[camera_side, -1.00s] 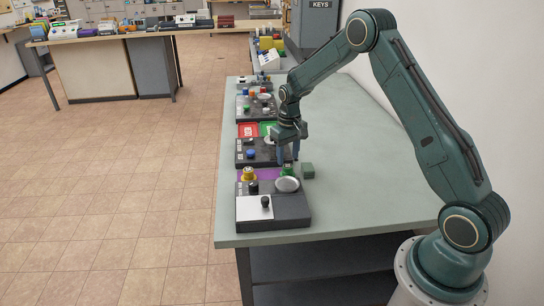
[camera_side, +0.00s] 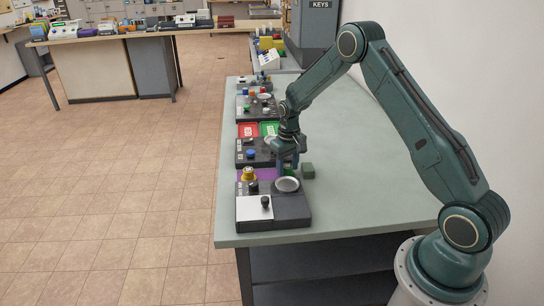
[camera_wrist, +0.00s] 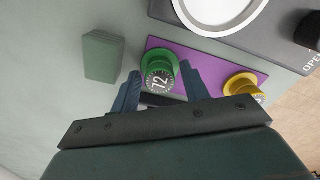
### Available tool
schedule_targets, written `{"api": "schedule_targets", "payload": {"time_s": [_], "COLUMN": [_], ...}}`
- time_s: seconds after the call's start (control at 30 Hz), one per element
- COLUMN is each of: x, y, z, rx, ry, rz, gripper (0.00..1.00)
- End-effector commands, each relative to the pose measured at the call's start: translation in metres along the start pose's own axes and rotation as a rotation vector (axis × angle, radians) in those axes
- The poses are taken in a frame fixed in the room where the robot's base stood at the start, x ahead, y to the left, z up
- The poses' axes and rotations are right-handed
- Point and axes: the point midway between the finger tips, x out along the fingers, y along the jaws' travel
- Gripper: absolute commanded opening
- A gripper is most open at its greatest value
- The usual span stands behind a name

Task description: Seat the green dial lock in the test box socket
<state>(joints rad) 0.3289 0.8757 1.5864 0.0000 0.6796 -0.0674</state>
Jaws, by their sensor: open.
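The green dial lock (camera_wrist: 158,66) stands on a purple mat (camera_wrist: 198,57) and shows the number 72 in the wrist view. My gripper (camera_wrist: 160,74) is open, with one blue finger on each side of the lock. In the side view my gripper (camera_side: 287,163) is low over the mat, and the lock (camera_side: 289,171) is mostly hidden behind the fingers. I cannot tell whether the fingers touch it. The nearest dark box (camera_side: 290,209) has a silver round dish (camera_side: 287,184), a black knob and a white panel. Which part is the test box socket is unclear.
A yellow dial lock (camera_wrist: 243,84) stands on the mat to the right of the green one. A green block (camera_wrist: 103,56) lies left of the mat. More dark boxes (camera_side: 254,152) line the bench's left edge. The bench's right side (camera_side: 365,175) is clear.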

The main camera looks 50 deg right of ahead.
Motion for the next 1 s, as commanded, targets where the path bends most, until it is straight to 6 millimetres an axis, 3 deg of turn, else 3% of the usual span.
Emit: {"api": "schedule_targets", "payload": {"time_s": [0.2, 0.4, 1.0], "x": [-0.001, -0.001, -0.018], "y": [0.000, 0.000, 0.000], "z": [0.000, 0.000, 0.000], "rx": [0.000, 0.000, 0.000], "ry": [0.000, 0.000, 0.001], "rz": [0.000, 0.000, 0.000], "gripper": [0.43, 0.08, 0.07]}}
